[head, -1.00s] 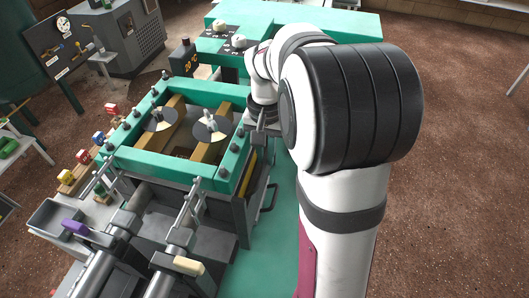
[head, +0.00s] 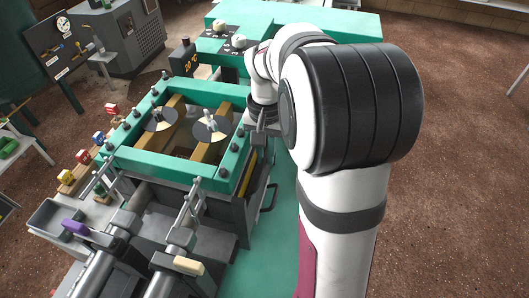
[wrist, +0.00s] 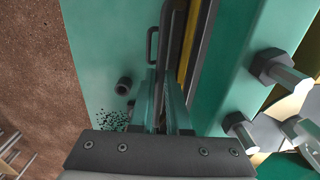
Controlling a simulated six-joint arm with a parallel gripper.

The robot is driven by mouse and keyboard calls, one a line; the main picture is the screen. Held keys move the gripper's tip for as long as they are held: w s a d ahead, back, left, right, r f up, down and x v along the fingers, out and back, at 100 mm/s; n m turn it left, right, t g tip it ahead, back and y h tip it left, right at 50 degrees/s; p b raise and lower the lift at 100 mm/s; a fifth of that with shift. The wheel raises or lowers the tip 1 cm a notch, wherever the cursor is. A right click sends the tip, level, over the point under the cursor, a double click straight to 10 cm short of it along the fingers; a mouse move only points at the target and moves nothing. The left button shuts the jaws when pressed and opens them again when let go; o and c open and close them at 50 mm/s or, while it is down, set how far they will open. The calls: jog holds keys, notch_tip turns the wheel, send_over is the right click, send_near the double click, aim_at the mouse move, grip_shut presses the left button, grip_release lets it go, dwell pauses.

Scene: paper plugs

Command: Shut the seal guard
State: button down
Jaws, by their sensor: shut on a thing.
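The seal guard appears to be the dark panel edge with a yellow strip (head: 249,179) along the right side of the teal-framed machine. In the wrist view its dark bar (wrist: 175,38) runs beside the yellow strip. My gripper (head: 259,133) is at the right rim of the teal frame. In the wrist view my gripper (wrist: 162,88) has its fingers close together on a thin dark part at the near end of the bar. The exact contact is partly hidden by the fingers, and I cannot tell how far the guard stands open.
Two round discs (head: 212,126) lie on wooden bars inside the teal frame (head: 140,162). Bolt heads (wrist: 270,66) stick up close to the right of my gripper. A looped handle (head: 269,197) juts from the machine's right side.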

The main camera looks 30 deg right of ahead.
jog(key=shift+d, duration=0.1)
jog(key=shift+r, duration=3.65)
jog(key=c, duration=1)
grip_release()
jog(key=shift+c, duration=0.2)
notch_tip(320, 180, up, 7)
